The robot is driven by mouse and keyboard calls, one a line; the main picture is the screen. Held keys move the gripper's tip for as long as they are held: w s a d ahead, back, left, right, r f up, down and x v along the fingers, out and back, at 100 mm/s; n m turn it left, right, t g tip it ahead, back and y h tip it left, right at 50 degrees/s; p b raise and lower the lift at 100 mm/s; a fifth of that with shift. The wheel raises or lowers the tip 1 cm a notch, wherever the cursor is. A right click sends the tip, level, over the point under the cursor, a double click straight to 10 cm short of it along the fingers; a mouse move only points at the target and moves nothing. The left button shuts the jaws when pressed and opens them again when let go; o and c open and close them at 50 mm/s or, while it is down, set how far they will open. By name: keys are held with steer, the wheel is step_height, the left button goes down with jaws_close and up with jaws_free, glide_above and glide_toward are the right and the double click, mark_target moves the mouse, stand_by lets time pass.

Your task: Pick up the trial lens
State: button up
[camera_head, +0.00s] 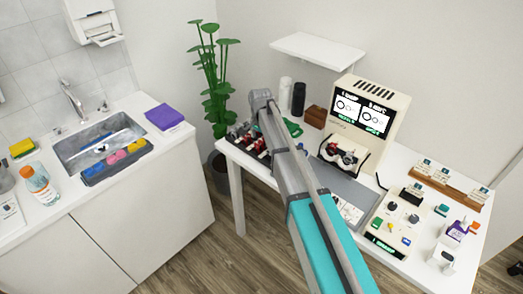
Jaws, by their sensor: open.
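My arm reaches up from the bottom centre across the white table (240,163), and its grey wrist end is above the table's left part. A dark rack (236,143) at the table's left end holds several small round pieces with red and silvery parts, which look like trial lenses. The arm partly covers this group. I cannot tell which single piece is the trial lens. A red and dark frame-like object (345,156) sits in front of the display machine (383,96).
A grey mat (345,187) lies in front of the machine. A control panel (398,222), small bottles (452,233) and a wooden card rack (450,188) crowd the right. Dark and white cylinders (298,98) stand behind. A sink (95,137) is left, beyond a floor gap.

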steer(key=shift+f+b, duration=0.95)
steer(key=shift+f, duration=0.3)
steer(key=c, duration=0.8)
